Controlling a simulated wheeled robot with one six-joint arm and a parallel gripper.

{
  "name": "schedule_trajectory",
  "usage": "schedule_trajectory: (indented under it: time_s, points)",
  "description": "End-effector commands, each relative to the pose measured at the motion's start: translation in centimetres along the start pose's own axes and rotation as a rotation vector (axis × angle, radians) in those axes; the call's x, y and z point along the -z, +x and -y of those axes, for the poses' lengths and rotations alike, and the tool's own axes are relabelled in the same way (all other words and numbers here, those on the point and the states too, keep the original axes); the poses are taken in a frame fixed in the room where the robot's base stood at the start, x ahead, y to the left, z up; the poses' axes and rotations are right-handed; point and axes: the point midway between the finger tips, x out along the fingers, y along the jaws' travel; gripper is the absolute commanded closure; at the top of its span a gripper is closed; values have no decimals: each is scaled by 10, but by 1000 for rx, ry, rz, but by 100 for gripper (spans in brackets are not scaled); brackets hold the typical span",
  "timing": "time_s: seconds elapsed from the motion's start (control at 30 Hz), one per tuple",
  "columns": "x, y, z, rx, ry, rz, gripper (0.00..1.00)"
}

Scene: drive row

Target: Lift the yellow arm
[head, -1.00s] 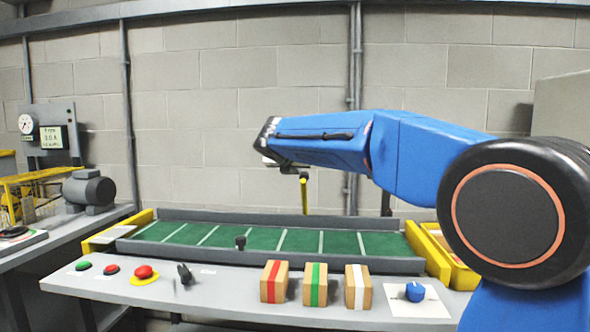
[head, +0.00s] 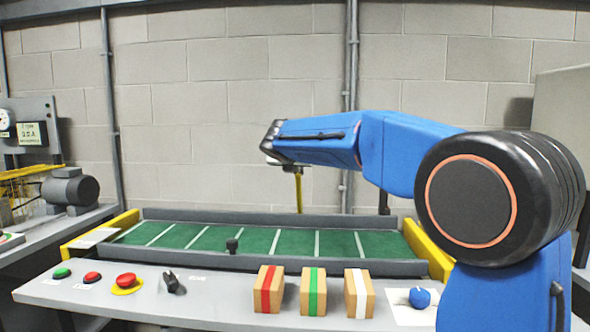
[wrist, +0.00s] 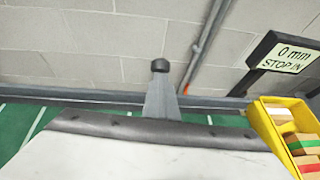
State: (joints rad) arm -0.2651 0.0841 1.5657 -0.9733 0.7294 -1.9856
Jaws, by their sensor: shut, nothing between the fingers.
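A slim yellow arm (head: 299,192) shows as an upright bar near the far side of the green conveyor (head: 205,238). Its upper end is close under my blue forearm in the head view, and its top is partly hidden there. I cannot clearly make it out in the wrist view. My gripper shows in the wrist view (wrist: 160,66), its fingers shut together and empty, pointing toward the block wall. In the head view, my wrist end is left of the yellow arm and higher; the fingers are hidden there. I cannot tell the depth gap between them.
Three striped wooden blocks, with red (head: 268,290), green (head: 313,292) and white (head: 359,294) bands, stand on the front ledge. Buttons, a black lever (head: 173,283) and a blue knob (head: 420,298) share it. A sign (wrist: 288,55) reads "0 mm STOP IN" above a yellow bin (wrist: 268,125).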

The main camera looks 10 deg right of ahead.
Motion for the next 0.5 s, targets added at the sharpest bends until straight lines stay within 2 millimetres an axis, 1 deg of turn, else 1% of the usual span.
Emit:
schedule_trajectory:
  time_s: [0.03,0.17,0.23,0.37,0.5]
  points:
    - [8,6,0,7,-3,-12,100]
    - [8,7,0,8,-4,-14,100]
    - [5,11,0,9,-3,-15,100]
    - [-13,24,-1,11,-1,-16,100]
    - [-35,42,-3,11,-1,-17,100]
